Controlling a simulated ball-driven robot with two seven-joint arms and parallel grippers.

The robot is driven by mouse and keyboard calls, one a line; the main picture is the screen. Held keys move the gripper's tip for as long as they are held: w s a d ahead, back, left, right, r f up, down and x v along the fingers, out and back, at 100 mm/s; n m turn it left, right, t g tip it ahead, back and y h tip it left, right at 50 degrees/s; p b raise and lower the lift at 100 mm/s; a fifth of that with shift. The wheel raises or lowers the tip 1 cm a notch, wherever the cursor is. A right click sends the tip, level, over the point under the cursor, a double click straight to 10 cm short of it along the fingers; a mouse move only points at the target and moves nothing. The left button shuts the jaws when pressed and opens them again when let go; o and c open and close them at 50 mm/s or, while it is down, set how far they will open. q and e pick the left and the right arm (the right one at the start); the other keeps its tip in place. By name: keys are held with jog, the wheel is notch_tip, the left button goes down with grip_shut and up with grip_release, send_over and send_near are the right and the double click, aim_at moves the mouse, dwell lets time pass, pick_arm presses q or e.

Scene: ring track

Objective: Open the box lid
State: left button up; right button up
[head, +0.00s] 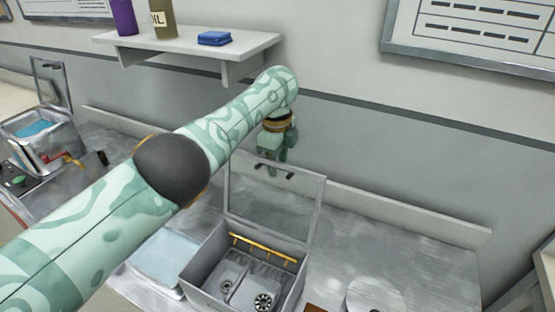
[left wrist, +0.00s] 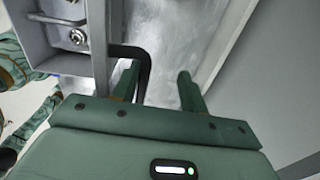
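The grey metal box (head: 190,272) stands open on the bench in the head view. Its lid (head: 240,200), a framed panel, stands upright at the back of the box. A black bar handle (head: 290,176) is on the lid's upper part. My left gripper (head: 272,172) is at the lid's top edge, by the handle. In the left wrist view my left gripper (left wrist: 160,85) has its two green fingers apart. The bent black handle (left wrist: 145,62) shows between them, close to the left finger; I cannot tell whether they touch. My right gripper is in neither view.
A yellow rail (head: 262,248) and round metal parts are inside the box. A pale blue-topped container (head: 165,262) stands left of it, and a round metal disc (head: 375,297) lies right. A wall shelf (head: 190,42) is above. The bench right of the lid is clear.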

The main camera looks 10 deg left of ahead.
pick_arm(q)
jog(key=shift+w+r, duration=0.1)
jog(key=shift+r, duration=0.2)
notch_tip(320, 180, up, 16)
jog(key=s+p, duration=0.1)
jog(key=p, duration=0.6)
jog(key=shift+a+f, duration=0.15)
jog(key=shift+s+f, duration=0.1)
